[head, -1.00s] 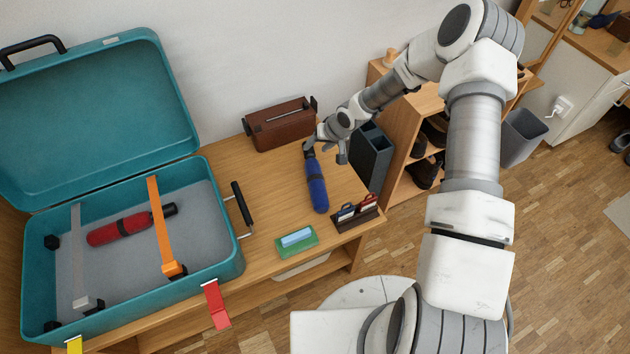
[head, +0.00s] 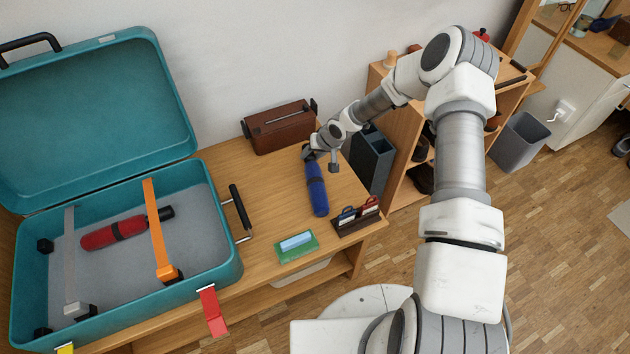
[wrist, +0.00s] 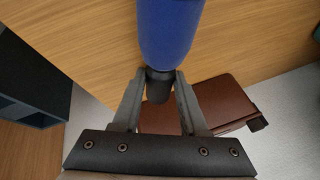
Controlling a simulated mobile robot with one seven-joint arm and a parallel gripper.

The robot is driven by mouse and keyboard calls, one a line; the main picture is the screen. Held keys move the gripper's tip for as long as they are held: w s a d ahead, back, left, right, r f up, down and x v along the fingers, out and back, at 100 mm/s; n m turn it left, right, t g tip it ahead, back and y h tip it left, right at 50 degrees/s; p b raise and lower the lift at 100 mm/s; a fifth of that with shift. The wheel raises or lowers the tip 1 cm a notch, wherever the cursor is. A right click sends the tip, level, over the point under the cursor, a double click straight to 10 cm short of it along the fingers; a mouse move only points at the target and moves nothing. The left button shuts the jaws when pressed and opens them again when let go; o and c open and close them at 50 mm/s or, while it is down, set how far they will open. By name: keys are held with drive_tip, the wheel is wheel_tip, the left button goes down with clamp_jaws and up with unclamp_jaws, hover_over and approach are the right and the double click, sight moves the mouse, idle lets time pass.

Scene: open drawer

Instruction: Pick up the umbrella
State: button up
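The blue umbrella (head: 317,190) lies on the wooden bench top, its dark handle end toward the wall. In the wrist view, its blue body (wrist: 167,32) runs off the top edge, and its short black handle (wrist: 158,88) sits between the fingers of my gripper (wrist: 160,78). The fingers have come close together and appear to press on both sides of the handle. In the head view, my gripper (head: 321,158) is at the umbrella's far end. A second, red umbrella (head: 115,232) lies inside the open teal suitcase, away from my gripper.
The open teal suitcase (head: 226,262) with straps fills the left. A brown box (head: 280,128) stands by the wall behind my gripper. A green box (head: 297,252) and a small dark organizer (head: 345,227) are near the front edge. A dark bin (head: 373,165) is close on the right.

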clamp_jaws()
